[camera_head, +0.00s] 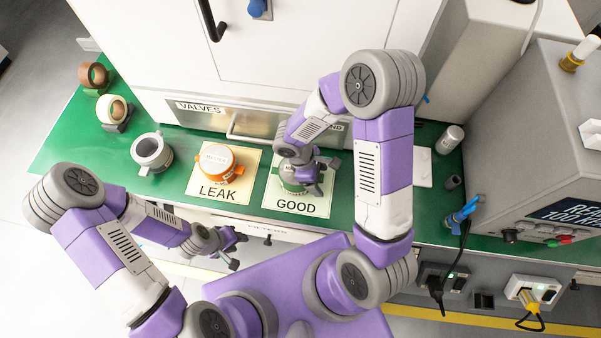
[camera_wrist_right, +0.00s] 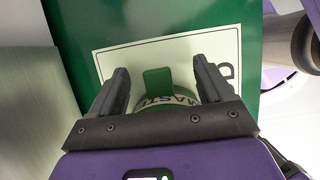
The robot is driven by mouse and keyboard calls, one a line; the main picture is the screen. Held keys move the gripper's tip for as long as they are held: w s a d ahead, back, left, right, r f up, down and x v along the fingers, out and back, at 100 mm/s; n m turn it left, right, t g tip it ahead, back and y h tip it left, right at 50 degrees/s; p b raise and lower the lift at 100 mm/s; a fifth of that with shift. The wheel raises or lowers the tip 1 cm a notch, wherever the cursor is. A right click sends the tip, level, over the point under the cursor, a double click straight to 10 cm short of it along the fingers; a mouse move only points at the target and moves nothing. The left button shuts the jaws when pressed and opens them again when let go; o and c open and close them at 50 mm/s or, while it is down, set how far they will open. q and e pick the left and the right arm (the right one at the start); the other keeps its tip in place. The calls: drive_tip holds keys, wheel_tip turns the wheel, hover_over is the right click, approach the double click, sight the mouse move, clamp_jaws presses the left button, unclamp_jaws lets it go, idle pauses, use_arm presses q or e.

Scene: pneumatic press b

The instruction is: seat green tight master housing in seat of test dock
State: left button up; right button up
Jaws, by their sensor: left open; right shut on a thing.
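The green master housing (camera_head: 291,186) is on the GOOD card, mostly hidden under my right gripper (camera_head: 303,182). In the right wrist view the housing (camera_wrist_right: 158,83) shows a green tab and a band lettered "MASTER" between the two fingers of my right gripper (camera_wrist_right: 163,88), which is shut on it. I cannot tell whether it touches the card. My left gripper (camera_head: 232,248) is open and empty, in front of the bench edge.
An orange housing (camera_head: 225,165) sits on the LEAK card (camera_head: 215,192). A grey housing (camera_head: 151,151) and tape rolls (camera_head: 93,76) are further left. At right are a grey machine (camera_head: 530,150) with a display, a blue-handled fitting (camera_head: 461,215) and a small silver cylinder (camera_head: 449,139).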

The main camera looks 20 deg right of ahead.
drive_tip(key=shift+a, duration=0.1)
clamp_jaws()
drive_tip(key=shift+r+p, duration=2.05)
drive_tip(key=shift+r, duration=0.5)
drive_tip(key=shift+w, duration=0.1)
